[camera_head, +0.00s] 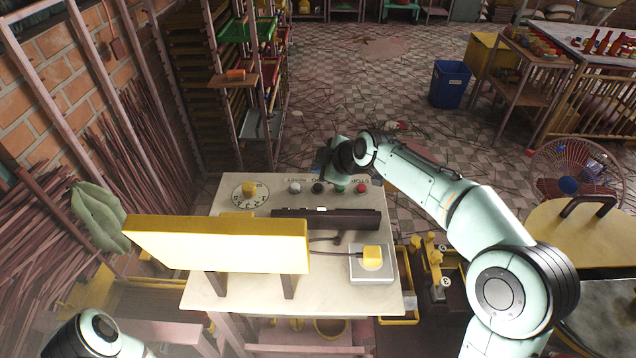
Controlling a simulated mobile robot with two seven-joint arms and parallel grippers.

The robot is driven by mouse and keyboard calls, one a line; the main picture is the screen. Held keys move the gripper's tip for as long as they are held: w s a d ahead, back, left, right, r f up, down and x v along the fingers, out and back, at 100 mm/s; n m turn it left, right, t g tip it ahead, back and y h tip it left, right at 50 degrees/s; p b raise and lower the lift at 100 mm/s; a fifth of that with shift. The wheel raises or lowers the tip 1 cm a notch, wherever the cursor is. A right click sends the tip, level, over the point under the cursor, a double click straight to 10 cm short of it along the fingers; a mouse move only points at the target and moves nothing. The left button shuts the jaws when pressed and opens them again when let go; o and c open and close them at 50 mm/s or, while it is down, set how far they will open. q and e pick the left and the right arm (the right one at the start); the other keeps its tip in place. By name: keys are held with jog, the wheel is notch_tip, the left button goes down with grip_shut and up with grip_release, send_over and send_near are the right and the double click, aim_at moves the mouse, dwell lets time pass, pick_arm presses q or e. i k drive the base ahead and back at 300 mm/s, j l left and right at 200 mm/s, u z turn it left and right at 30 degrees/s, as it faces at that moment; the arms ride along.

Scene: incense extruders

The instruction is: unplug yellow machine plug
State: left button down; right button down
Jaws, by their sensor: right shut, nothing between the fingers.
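The yellow plug (371,253) sits in a pale square socket plate (384,275) on the right part of the cream tabletop (240,293). A dark cord (335,255) runs left from the plug. A long yellow box (215,245) stands on legs at the front left of the tabletop. My right gripper (322,172) is at the far edge of the tabletop, near the row of buttons, well beyond the plug and apart from it. It is shut and empty, and partly hidden by its own wrist. Only a link of my left arm shows at the bottom left.
A dark bar (330,220) lies across the tabletop between the buttons and the plug. A numbered dial with a yellow knob (249,188) is at the back left. Yellow parts (433,258) stand right of the tabletop. A green leaf-like object (98,215) is at left.

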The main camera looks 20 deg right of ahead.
aim_at(371, 256)
jog(key=k, duration=1.5)
